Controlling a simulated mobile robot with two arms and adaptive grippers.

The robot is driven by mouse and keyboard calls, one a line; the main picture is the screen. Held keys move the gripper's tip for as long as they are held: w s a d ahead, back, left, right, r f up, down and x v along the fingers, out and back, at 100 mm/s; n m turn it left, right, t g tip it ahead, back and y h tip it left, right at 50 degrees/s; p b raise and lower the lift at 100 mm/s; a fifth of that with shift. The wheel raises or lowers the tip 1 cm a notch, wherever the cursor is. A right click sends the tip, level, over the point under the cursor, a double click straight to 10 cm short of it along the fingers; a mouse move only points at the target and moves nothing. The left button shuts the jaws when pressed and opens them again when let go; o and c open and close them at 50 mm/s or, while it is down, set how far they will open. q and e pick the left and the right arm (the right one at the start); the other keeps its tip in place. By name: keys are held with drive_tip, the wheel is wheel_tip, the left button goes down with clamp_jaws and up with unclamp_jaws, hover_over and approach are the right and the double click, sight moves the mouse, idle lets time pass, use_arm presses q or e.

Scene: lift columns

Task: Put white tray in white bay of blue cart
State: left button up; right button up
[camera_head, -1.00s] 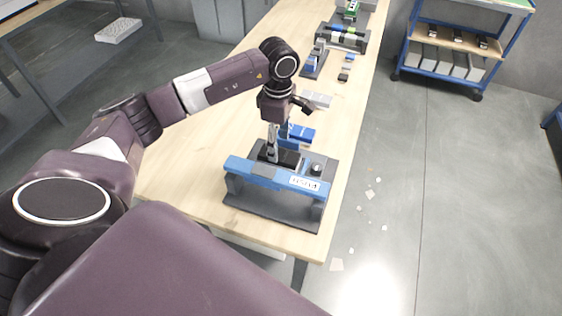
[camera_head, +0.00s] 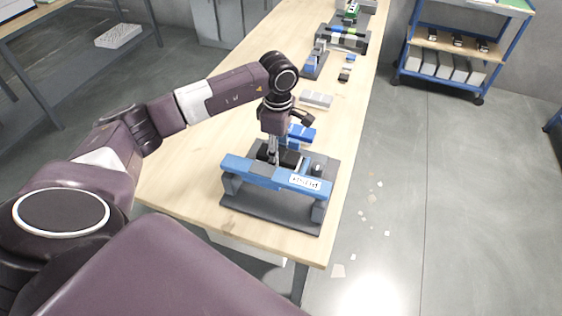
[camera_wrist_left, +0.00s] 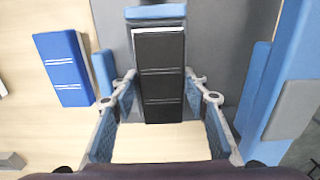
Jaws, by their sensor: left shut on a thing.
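My left gripper (camera_head: 274,156) points down behind the blue bar of a fixture on the table. In the left wrist view its fingers (camera_wrist_left: 160,92) are closed on the sides of a black block (camera_wrist_left: 160,72) with ribs and a pale far edge. The block also shows in the head view (camera_head: 291,160). The blue cart (camera_head: 403,52) stands on the floor at the far right, with pale bins (camera_head: 444,64) on its lower shelf. A pale tray-like piece (camera_head: 316,100) lies on the table beyond my gripper; I cannot tell if it is the white tray. My right gripper is out of view.
The fixture has a grey base (camera_head: 270,208) and a blue bar (camera_head: 272,175). A blue block (camera_head: 302,133) lies just behind it. More fixtures (camera_head: 341,39) stand farther along the wooden table (camera_head: 205,140). A white perforated box (camera_head: 118,36) sits at upper left.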

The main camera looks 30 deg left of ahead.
use_arm(q)
drive_tip(key=shift+r, duration=0.15)
drive_tip(key=shift+r+p, duration=1.55)
drive_tip(key=shift+r, duration=1.3)
